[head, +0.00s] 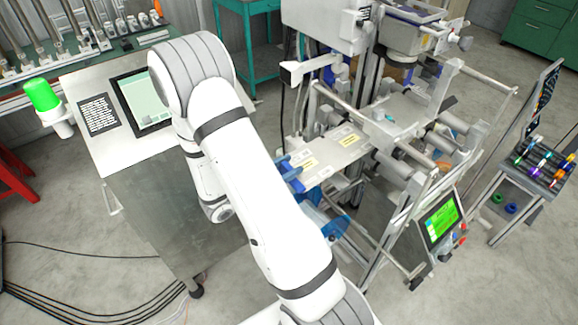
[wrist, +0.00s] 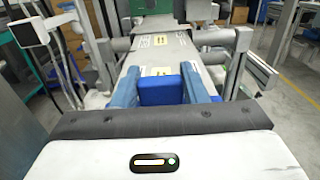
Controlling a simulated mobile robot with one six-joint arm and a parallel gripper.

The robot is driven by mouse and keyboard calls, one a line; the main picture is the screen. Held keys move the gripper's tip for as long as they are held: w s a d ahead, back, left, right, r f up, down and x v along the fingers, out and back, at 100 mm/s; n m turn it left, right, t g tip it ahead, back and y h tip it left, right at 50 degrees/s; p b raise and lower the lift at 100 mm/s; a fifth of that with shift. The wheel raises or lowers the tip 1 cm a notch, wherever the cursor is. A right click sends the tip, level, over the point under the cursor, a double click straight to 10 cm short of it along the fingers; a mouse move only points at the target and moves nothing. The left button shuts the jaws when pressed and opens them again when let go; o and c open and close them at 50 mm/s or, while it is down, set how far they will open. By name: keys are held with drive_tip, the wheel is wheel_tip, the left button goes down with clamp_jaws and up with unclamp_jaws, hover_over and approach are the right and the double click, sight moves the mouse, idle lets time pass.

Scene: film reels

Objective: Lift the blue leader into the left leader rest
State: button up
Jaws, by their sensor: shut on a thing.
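The blue leader (wrist: 161,92) is a bright blue block in the middle of the wrist view. My gripper (wrist: 163,80) is shut on it, with one grey-blue finger on its left side and one on its right. Beyond it lies a grey metal plate (wrist: 188,50) with yellow labels. The same plate shows in the head view (head: 333,158), where blue parts touch or overlap its left end. I cannot tell in that view which blue part is the leader. My arm hides part of this area. I cannot make out the left leader rest for certain.
The machine has a metal frame with bars and rollers (head: 440,150) and a green-lit screen (head: 441,219). A cabinet with a tablet (head: 143,98) and a green lamp (head: 42,95) stands at left. A rack of coloured reels (head: 542,160) stands at right. Cables lie on the floor.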

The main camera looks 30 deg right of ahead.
drive_tip(key=shift+a+r, duration=0.1)
drive_tip(key=shift+r, duration=0.05)
drive_tip(key=a+r+p, duration=0.4)
drive_tip(key=r+p, duration=0.1)
drive_tip(key=r, duration=0.2)
drive_tip(key=shift+s+r+p, duration=0.15)
drive_tip(key=shift+r+p, duration=0.05)
drive_tip(key=shift+p, duration=0.2)
idle(1.2)
drive_tip(key=shift+d, duration=0.1)
drive_tip(key=d+f+b, duration=0.3)
drive_tip(key=d+f, duration=0.1)
drive_tip(key=d, duration=0.7)
drive_tip(key=shift+w, duration=0.45)
idle(1.4)
drive_tip(key=shift+d, duration=0.15)
drive_tip(key=d+f+b, duration=0.3)
drive_tip(key=d, duration=0.6)
drive_tip(key=shift+w+d+b, duration=0.25)
drive_tip(key=shift+w+b, duration=0.05)
drive_tip(key=shift+w, duration=0.1)
idle(1.2)
